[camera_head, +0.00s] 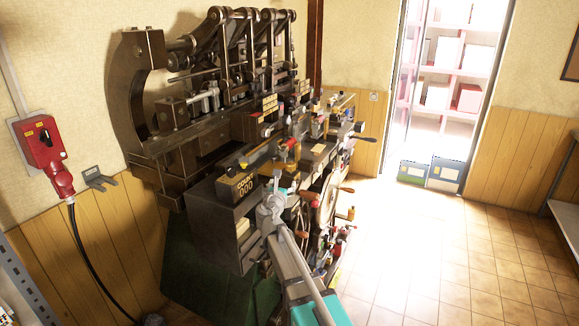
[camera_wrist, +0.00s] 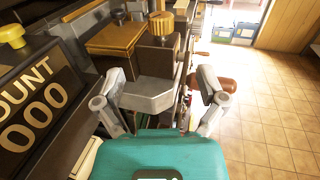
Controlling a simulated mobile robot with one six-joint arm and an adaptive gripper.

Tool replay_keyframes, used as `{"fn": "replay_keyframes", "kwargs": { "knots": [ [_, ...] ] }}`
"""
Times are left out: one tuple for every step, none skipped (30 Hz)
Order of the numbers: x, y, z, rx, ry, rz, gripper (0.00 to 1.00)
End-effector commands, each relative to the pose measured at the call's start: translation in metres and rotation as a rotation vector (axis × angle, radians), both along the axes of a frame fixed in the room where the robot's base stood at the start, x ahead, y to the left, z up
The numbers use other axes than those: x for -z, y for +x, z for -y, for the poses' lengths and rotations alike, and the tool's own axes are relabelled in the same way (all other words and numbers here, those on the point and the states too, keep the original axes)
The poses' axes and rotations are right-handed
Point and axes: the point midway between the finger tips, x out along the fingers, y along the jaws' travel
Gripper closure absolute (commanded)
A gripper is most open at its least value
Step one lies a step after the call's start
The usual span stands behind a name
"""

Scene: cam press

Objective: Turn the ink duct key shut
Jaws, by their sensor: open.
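My gripper (camera_wrist: 161,82) is open and empty in the wrist view, its two grey fingers spread left and right. Between and beyond them is a grey block (camera_wrist: 150,93) on the press. A ribbed brass knob (camera_wrist: 161,22) stands on a dark block just beyond it, apart from the fingers. This may be the ink duct key, but I cannot tell for sure. A flat brass-topped box (camera_wrist: 116,39) sits to its left. In the head view, my arm reaches the near end of the press (camera_head: 205,185), and the fingers are too small to make out.
A counter box reading 000 (camera_wrist: 38,105) stands close on the left, with a yellow knob (camera_wrist: 12,36) behind it. A brown handle (camera_wrist: 214,83) lies beside the right finger. A red switch box (camera_head: 43,145) hangs on the wall. The tiled floor (camera_head: 420,245) at right is clear.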

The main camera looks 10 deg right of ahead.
Motion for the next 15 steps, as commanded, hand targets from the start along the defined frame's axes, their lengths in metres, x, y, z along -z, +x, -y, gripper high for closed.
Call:
{"fn": "replay_keyframes", "kwargs": {
  "knots": [
    [0.000,0.001,0.000,0.001,0.001,0.000,0.09],
    [0.000,0.001,0.000,0.001,0.001,0.000,0.09],
    [0.000,0.002,0.001,0.001,0.001,0.000,0.09],
    [0.000,0.003,0.001,0.001,0.002,0.001,0.09],
    [0.000,0.004,0.002,0.001,0.002,0.000,0.09],
    [0.000,0.006,0.002,0.001,0.002,0.000,0.09],
    [0.000,0.008,0.003,0.001,0.002,0.000,0.09],
    [0.000,0.010,0.004,0.001,0.002,0.000,0.09],
    [0.000,0.014,0.005,0.001,0.002,0.000,0.09],
    [0.000,0.016,0.006,0.001,0.002,0.000,0.09],
    [0.000,0.019,0.007,0.002,0.002,0.000,0.09],
    [0.000,0.024,0.009,0.002,0.003,0.000,0.09],
    [0.000,0.027,0.010,0.002,0.003,0.000,0.09],
    [0.000,0.031,0.011,0.002,0.003,0.000,0.09],
    [0.000,0.037,0.013,0.002,0.003,0.000,0.09]
  ]
}}
